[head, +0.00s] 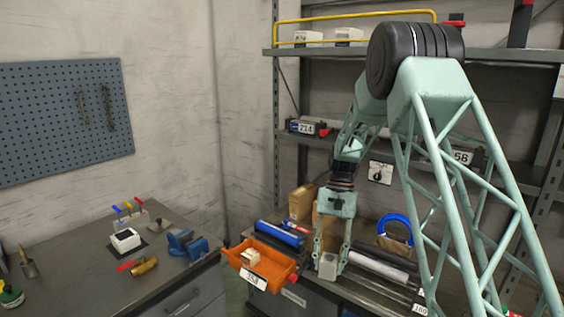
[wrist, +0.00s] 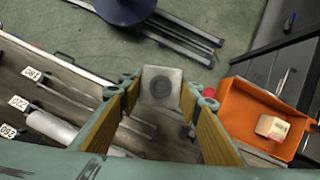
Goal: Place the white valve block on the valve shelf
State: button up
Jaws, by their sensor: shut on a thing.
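My gripper (head: 331,256) points down over the right-hand bench and is shut on a pale grey-white block (head: 328,268). In the wrist view the block (wrist: 161,84) sits between the yellow-padded fingers, with a dark round port facing the camera. It looks like the white valve block. Whether its underside touches anything is hidden. The steel shelf rack (head: 520,57) stands behind my arm. A sign with a black pictogram (head: 380,172) hangs at its middle level, but I cannot tell whether that marks the valve shelf.
An orange bin (head: 240,262) holding a cream block (head: 250,257) is left of my gripper. A blue roll (head: 279,233), brown boxes (head: 301,203) and a blue ring (head: 396,221) crowd the bench. A white block (head: 126,239) lies on the left bench.

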jog(key=s+d+r+n+h, duration=0.1)
jog(key=s+d+n, duration=0.1)
jog(key=d+n, duration=0.2)
jog(key=shift+d+r+h, duration=0.2)
jog(key=shift+d+h, duration=0.1)
jog(key=shift+d, duration=0.7)
jog(key=shift+s, duration=0.1)
jog(key=d, duration=0.7)
jog(key=shift+a, duration=0.1)
